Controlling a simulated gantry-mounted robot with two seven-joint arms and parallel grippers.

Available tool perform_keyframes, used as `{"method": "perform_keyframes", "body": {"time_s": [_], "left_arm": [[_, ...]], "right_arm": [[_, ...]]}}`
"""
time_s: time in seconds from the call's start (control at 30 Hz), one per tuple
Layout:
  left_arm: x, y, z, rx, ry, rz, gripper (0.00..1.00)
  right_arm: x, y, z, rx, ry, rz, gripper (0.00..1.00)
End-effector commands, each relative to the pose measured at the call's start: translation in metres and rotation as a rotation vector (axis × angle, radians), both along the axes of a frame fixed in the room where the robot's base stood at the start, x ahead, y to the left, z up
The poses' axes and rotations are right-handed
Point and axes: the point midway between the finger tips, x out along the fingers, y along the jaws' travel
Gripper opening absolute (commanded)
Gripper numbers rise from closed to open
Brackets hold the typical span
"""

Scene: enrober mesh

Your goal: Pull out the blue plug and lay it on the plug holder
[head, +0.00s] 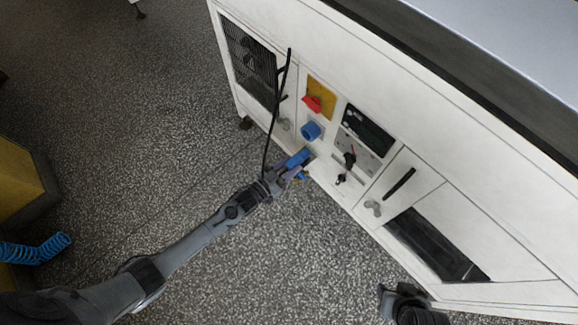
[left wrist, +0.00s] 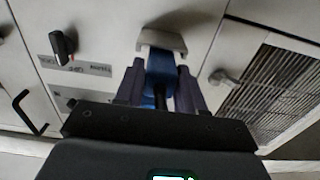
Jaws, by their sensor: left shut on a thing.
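My left gripper (head: 294,164) is shut on the blue plug (head: 299,157), just in front of the white machine's panel. The left wrist view shows the plug (left wrist: 160,68) between the two dark fingers (left wrist: 160,88). A grey bracket (left wrist: 161,40), which looks like the plug holder, is at the plug's far end; whether the plug rests on it or is only in front of it I cannot tell. The blue socket (head: 311,131) on the panel is above the plug, apart from it. A dark part of my right arm (head: 408,303) shows at the bottom; its jaws are unclear.
A red switch on a yellow plate (head: 319,96) is above the socket. A black rotary knob (head: 349,159) is to its right. A vent grille (head: 250,62) is at the left of the panel. A thin black cable or rod (head: 276,115) crosses the front. The floor around is clear.

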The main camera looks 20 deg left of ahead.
Motion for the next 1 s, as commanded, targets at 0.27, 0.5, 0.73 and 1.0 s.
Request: {"method": "perform_keyframes", "body": {"time_s": [0.27,0.5,0.73,1.0], "left_arm": [[0.001,0.0,0.001,-0.002,-0.004,0.0,0.0],[0.0,0.0,0.001,-0.001,-0.003,0.0,0.68],[-0.001,0.0,-0.002,0.0,0.003,0.0,0.68],[-0.015,0.007,0.001,0.0,0.003,0.0,0.68]], "right_arm": [[0.0,0.0,0.0,0.001,0.0,-0.001,0.43],[0.0,-0.001,0.0,-0.004,-0.001,0.002,0.43],[0.0,-0.002,-0.001,-0.01,-0.001,0.006,0.43],[0.0,-0.002,0.01,-0.01,-0.001,0.006,0.43]]}}
